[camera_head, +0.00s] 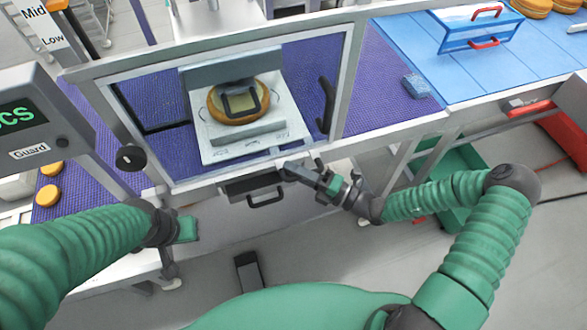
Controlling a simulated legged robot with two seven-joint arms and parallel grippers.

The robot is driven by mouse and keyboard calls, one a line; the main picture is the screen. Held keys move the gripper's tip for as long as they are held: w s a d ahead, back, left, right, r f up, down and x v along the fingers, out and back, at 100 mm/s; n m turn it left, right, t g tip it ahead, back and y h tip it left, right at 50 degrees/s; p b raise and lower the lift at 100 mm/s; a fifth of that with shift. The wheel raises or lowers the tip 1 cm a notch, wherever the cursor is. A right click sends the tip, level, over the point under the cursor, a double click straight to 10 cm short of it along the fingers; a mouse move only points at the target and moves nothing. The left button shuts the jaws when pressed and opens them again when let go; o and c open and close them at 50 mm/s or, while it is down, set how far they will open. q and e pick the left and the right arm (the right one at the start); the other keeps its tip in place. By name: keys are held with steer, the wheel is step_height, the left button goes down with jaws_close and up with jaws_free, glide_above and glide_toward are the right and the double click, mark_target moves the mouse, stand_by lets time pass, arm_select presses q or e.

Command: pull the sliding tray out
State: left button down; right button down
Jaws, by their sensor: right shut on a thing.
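The sliding tray (238,188) is a dark drawer with a black bar handle (266,199), low at the front of the machine, below the window opening. It appears to stand a little out from the frame. My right gripper (291,170) reaches in from the right and is shut at the tray's upper right edge, to the right of and above the handle. The exact contact is hidden by the dark fingers. My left gripper (187,229) is low at the left, apart from the tray, and its fingers cannot be made out.
Above the tray, a round orange-brown item (238,100) sits on a pale plate (245,148) inside the machine. A black handle (327,105) is on the window's right. A purple belt (385,90) and blue table (470,65) lie right.

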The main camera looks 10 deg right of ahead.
steer(key=shift+d+r, duration=0.15)
steer(key=shift+r, duration=0.05)
stand_by(0.4)
